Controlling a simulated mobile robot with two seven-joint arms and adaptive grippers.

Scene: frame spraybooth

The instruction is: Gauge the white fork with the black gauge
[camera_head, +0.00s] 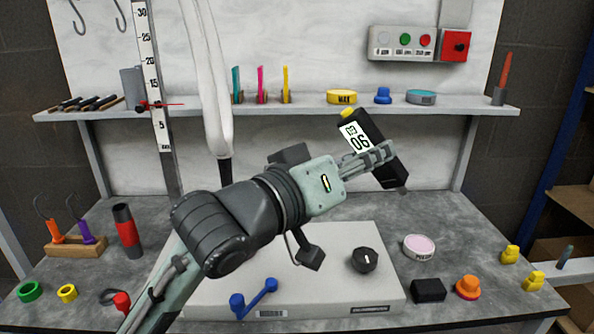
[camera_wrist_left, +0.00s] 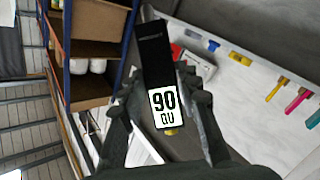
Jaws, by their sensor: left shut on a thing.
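The white fork (camera_head: 215,115) hangs down in front of the pale back panel, left of the middle in the head view, and its lower end is dark. The black gauge (camera_head: 387,172) is in my left gripper (camera_head: 368,161), tilted, right of the fork and clear of it. Its white display reads 90 and it has a yellow end. The fork cannot be made out clearly there. My right gripper is not in view.
A shelf (camera_head: 300,110) with tape rolls and coloured tools runs behind. A control box (camera_head: 403,43) is above it. On the bench, a light box with a black knob (camera_head: 364,259) lies below my arm. A ruler (camera_head: 152,60) stands left of the fork.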

